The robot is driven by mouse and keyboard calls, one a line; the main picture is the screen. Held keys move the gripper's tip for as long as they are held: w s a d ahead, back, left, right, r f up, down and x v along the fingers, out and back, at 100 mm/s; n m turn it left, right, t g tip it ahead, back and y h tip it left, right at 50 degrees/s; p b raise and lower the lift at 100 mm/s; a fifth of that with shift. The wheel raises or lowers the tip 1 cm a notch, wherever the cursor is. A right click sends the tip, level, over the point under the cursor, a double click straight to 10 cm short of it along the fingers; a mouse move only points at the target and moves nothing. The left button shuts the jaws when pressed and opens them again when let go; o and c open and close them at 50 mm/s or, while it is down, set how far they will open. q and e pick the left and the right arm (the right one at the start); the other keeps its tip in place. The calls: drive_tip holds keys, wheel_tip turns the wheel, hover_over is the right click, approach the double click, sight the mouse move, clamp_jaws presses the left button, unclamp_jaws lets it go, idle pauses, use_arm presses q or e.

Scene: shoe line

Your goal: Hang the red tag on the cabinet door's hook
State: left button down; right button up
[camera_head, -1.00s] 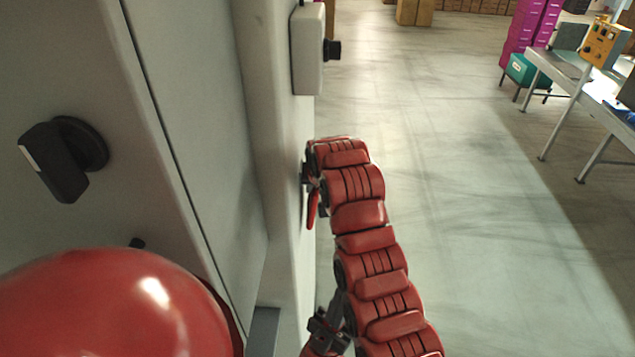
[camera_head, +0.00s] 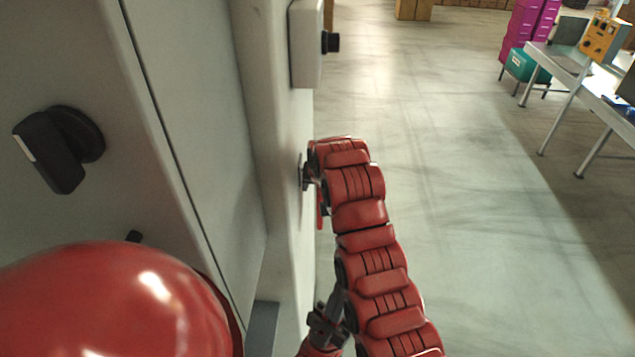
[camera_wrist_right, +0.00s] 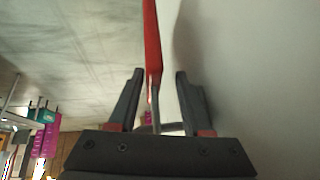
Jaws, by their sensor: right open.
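The red tag (camera_head: 320,216) shows edge-on as a thin strip below my right gripper (camera_head: 308,176), beside the grey cabinet's side face. In the right wrist view the tag (camera_wrist_right: 152,45) runs between the two spread fingers of my right gripper (camera_wrist_right: 159,75), with a visible gap on each side. A thin grey metal piece (camera_wrist_right: 156,118) lies between the fingers near the tag's end; I cannot tell whether it is the hook or whether the tag hangs on it. In the head view the hook is not clearly visible.
The grey cabinet (camera_head: 190,100) fills the left, with a black handle (camera_head: 60,150) and a light box with a black knob (camera_head: 308,45) on its edge. Open floor (camera_head: 450,200) lies to the right. A bench (camera_head: 560,75) and magenta boxes (camera_head: 525,30) stand farther back.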

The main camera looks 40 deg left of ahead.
drive_tip(key=b+v, duration=0.2)
drive_tip(key=v, duration=0.1)
drive_tip(key=shift+s+b, duration=0.15)
drive_tip(key=shift+b, duration=0.2)
drive_tip(key=b+v, duration=0.3)
drive_tip(key=shift+r, duration=0.4)
drive_tip(key=v, duration=1)
drive_tip(key=shift+s+r, duration=0.2)
drive_tip(key=shift+r, duration=0.1)
